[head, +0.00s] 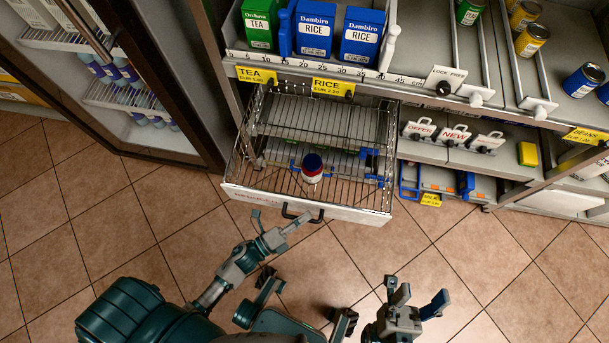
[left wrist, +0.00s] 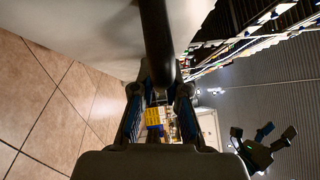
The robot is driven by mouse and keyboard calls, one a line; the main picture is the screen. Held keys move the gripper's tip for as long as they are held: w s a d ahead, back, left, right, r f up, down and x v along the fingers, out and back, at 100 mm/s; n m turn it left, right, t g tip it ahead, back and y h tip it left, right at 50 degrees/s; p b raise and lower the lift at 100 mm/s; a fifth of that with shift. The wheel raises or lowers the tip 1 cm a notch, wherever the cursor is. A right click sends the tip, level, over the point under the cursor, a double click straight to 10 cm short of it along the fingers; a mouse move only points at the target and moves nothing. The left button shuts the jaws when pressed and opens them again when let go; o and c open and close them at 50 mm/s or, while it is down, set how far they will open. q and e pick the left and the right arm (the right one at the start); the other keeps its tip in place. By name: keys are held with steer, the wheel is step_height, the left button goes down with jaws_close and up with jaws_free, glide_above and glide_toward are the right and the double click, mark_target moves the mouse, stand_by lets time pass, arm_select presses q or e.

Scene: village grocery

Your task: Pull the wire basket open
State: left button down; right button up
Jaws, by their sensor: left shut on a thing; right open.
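The wire basket (head: 240,172) stands out from under the shelf, with its white front panel (head: 350,213) toward me. The basket's black handle (head: 318,216) is on the front panel. My left gripper (head: 282,224) is at the handle and shut on it. In the left wrist view the handle (left wrist: 157,40) is a dark bar running down between my left fingers (left wrist: 158,105). My right gripper (head: 415,296) is open and empty, low and right of the basket, and it also shows in the left wrist view (left wrist: 264,140).
Blue rice boxes (head: 314,28) and a green tea box (head: 260,24) stand on the shelf above. A glass-door cooler (head: 130,80) is at the left. A lower shelf with sign holders (head: 455,135) is at the right. Tiled floor (head: 480,235) is clear in front.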

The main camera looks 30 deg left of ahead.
arm_select(q)
steer(key=shift+f, duration=0.3)
steer(key=c, duration=1.2)
jaws_free()
steer(key=shift+a, duration=0.1)
steer(key=shift+r, duration=0.1)
steer(key=v, duration=1.2)
